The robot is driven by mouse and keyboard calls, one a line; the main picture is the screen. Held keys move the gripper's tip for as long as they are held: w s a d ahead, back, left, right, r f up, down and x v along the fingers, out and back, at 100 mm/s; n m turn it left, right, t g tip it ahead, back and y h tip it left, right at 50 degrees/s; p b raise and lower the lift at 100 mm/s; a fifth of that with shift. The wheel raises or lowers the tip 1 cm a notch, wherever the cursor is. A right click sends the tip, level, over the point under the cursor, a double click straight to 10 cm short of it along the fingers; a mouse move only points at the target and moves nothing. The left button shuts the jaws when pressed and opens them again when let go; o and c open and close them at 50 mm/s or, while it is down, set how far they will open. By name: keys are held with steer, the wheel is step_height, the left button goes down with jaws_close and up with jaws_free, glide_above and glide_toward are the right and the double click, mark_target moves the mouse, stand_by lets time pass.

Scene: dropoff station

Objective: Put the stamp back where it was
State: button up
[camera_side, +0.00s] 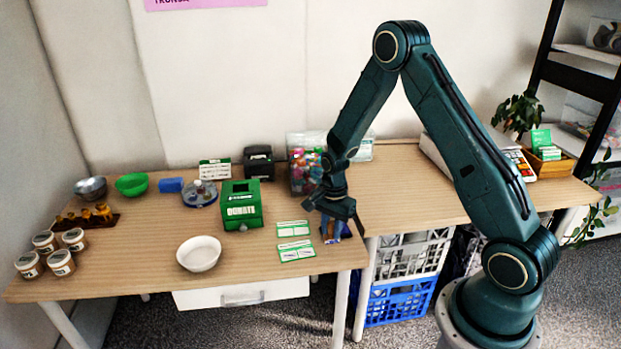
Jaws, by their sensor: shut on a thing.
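My gripper (336,207) is low over the front right part of the left table, pointing down. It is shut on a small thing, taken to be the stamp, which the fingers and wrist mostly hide. A small blue and brown item (331,232) shows right below the fingers, near the table's right edge. I cannot tell whether it is part of the held thing or lies on the table. Two green and white cards, an upper one (293,229) and a lower one (297,251), lie left of the gripper.
A green donation box (241,205) and a clear bin of colourful items (303,172) stand behind and left of my gripper. A card reader (259,162) stands at the back.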

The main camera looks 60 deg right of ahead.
mark_target(331, 233)
steer(key=shift+f, duration=0.2)
steer(key=shift+f, duration=1.9)
steer(key=shift+f, duration=0.1)
steer(key=o, duration=0.8)
step_height(331, 233, up, 12)
steer(key=shift+f, duration=0.1)
steer(key=shift+r, duration=0.25)
